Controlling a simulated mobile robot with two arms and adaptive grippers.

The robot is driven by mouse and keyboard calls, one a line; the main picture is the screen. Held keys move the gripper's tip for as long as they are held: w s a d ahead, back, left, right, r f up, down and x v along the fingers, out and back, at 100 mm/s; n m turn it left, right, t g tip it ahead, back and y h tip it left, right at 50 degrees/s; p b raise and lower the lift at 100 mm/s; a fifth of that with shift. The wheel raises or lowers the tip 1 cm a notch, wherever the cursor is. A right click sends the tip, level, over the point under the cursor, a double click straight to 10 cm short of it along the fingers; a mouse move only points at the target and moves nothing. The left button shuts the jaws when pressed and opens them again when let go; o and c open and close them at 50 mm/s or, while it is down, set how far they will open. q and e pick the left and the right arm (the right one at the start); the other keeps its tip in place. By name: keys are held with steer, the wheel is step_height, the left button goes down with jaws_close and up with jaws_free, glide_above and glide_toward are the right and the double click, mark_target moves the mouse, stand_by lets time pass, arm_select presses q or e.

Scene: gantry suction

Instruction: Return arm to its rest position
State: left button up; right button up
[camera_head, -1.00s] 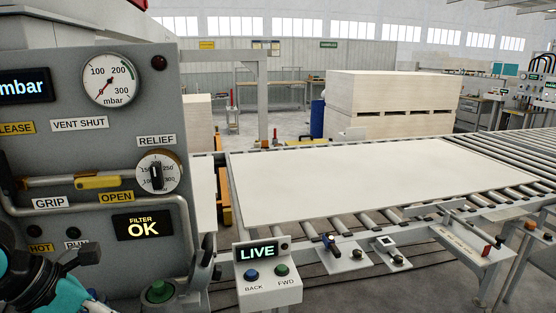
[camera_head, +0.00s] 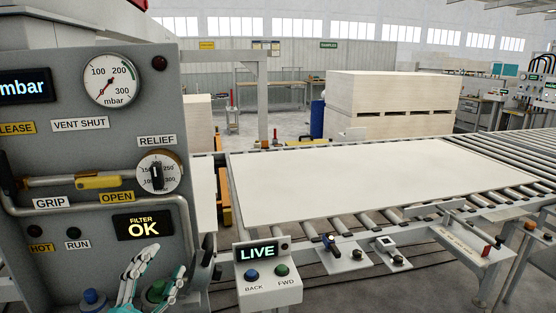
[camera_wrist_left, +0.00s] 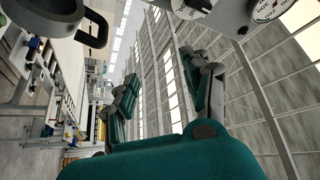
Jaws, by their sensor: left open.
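My left gripper (camera_head: 152,282) shows at the bottom of the head view, in front of the lower part of the grey control panel (camera_head: 95,215). Its teal fingers point up and stand apart, with nothing between them. The fingers partly cover a green push button (camera_head: 156,291); I cannot tell whether they touch it. In the left wrist view the open gripper (camera_wrist_left: 165,88) has only the distant hall roof and windows behind its fingers. The rest of the left arm is out of the head view. My right gripper is in no view.
A blue knob (camera_head: 94,299) stands left of the gripper. A BACK/FWD button box (camera_head: 263,272) stands right of it. A large pale board (camera_head: 360,180) lies on the roller conveyor (camera_head: 500,168). A stack of boards (camera_head: 390,98) stands behind.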

arm_select(q)
steer(key=s+a+f+n+g+y, duration=0.25)
steer(key=f+n+g, duration=0.2)
steer(key=f, duration=0.55)
steer(key=s+a+f+n+g+y, duration=0.25)
steer(key=f+n+y, duration=0.2)
steer(key=f, duration=0.45)
steer(key=s+d+f+n+g+h, duration=0.1)
steer(key=s+d+f+g, duration=0.1)
steer(key=s+f+g, duration=0.45)
steer(key=s+d+f+n+g+h, duration=0.1)
steer(key=s+d+f+n+g, duration=0.2)
steer(key=s+f, duration=0.7)
steer(key=s+f+m+g, duration=0.2)
steer(key=s+f+g, duration=0.1)
steer(key=f, duration=2.2)
steer(key=s+a+f, duration=0.1)
steer(key=s+f, duration=0.6)
steer(key=s, duration=0.1)
steer(key=s+a+f, duration=0.2)
steer(key=s+f, duration=0.6)
steer(key=shift+s+a+g, duration=0.15)
steer(key=shift+a+g, duration=0.15)
steer(key=shift+g, duration=0.05)
